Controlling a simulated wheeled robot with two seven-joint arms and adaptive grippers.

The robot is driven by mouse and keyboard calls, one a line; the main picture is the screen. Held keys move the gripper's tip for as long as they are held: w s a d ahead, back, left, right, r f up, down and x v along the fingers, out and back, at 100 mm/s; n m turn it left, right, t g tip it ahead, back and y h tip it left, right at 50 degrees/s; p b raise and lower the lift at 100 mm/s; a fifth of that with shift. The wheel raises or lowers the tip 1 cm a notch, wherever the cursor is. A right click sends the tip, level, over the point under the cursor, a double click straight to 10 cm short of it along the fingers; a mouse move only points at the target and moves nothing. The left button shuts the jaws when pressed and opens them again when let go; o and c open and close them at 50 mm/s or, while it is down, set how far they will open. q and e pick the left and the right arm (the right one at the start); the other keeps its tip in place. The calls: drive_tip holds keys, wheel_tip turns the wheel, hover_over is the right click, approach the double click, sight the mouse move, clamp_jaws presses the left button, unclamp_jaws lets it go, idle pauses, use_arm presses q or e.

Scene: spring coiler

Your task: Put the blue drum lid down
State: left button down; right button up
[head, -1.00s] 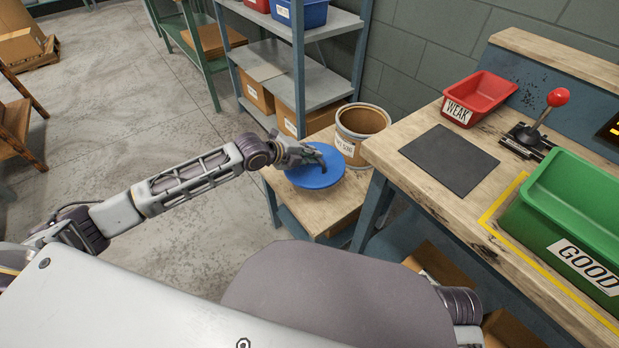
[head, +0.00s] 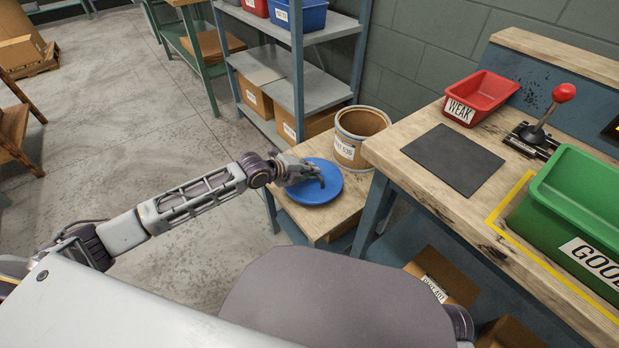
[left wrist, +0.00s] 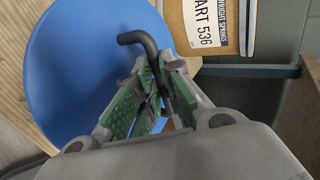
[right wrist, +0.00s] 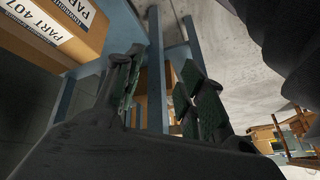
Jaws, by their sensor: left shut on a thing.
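The blue drum lid (head: 312,191) is a round disc with a dark bent handle (left wrist: 140,40). It lies roughly flat over the low wooden table (head: 328,222), in front of the open drum (head: 361,135). I cannot tell whether it touches the tabletop. My left gripper (head: 312,172) is shut on the handle; in the left wrist view its green-padded fingers (left wrist: 158,92) close around it, and the blue lid (left wrist: 75,70) fills the left side. My right gripper (right wrist: 165,95) shows only in the right wrist view, its fingers apart with nothing between them.
The workbench (head: 455,205) stands right of the low table, carrying a red WEAK bin (head: 480,98), a dark mat (head: 453,159), a red-knobbed lever (head: 541,125) and a green GOOD bin (head: 580,205). A grey shelf (head: 290,75) stands behind. Open floor (head: 110,130) lies left.

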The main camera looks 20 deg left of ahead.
use_arm(q)
wheel_tip(320, 180, down, 3)
drive_tip(key=shift+r+b, duration=0.1)
drive_tip(key=shift+b, duration=0.4)
drive_tip(key=shift+f, duration=0.25)
use_arm(e)
drive_tip(key=f, duration=0.3)
drive_tip(key=shift+a+t, duration=0.3)
use_arm(q)
drive_tip(key=shift+f, duration=0.15)
drive_tip(key=c, duration=1.5)
unclamp_jaws()
drive_tip(key=shift+c, duration=0.2)
